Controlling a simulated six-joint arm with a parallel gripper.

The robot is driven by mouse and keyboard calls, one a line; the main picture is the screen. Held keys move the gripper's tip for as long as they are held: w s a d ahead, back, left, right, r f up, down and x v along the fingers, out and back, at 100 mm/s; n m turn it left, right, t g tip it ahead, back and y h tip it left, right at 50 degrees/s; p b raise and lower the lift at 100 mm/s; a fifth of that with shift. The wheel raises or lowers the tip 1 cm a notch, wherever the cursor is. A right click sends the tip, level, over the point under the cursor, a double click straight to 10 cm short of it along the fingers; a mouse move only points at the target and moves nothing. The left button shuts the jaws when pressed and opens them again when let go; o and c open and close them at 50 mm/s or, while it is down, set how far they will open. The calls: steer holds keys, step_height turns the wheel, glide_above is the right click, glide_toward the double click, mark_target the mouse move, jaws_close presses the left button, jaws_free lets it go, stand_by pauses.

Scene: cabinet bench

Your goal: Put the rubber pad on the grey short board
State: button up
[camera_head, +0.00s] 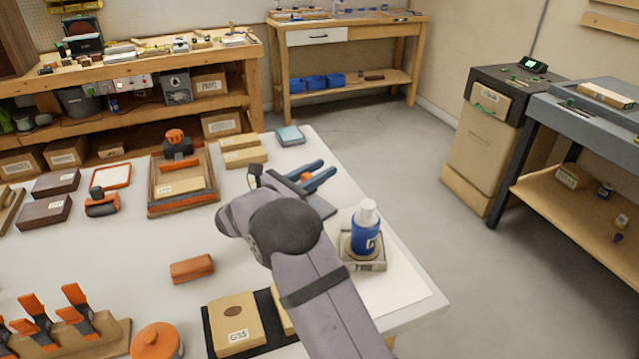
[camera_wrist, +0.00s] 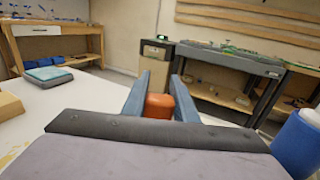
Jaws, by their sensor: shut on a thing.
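My gripper (camera_head: 326,169) reaches over the far right part of the white table, its two blue fingers pointing away to the right. It is shut on a small orange block (camera_head: 306,177), which also shows between the fingers in the wrist view (camera_wrist: 159,106). I cannot tell for sure whether this block is the rubber pad.
A blue bottle with a white cap (camera_head: 366,236) stands on a small block right of my arm. Tan blocks (camera_head: 243,152) lie left of the teal pad. An orange brick (camera_head: 192,268) lies left of my arm. The front right table corner holds a bare white sheet (camera_head: 392,290).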

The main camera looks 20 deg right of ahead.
steer(key=shift+f, duration=1.8)
steer(key=shift+f, duration=0.15)
steer(key=o, duration=1.1)
steer(key=shift+o, duration=0.2)
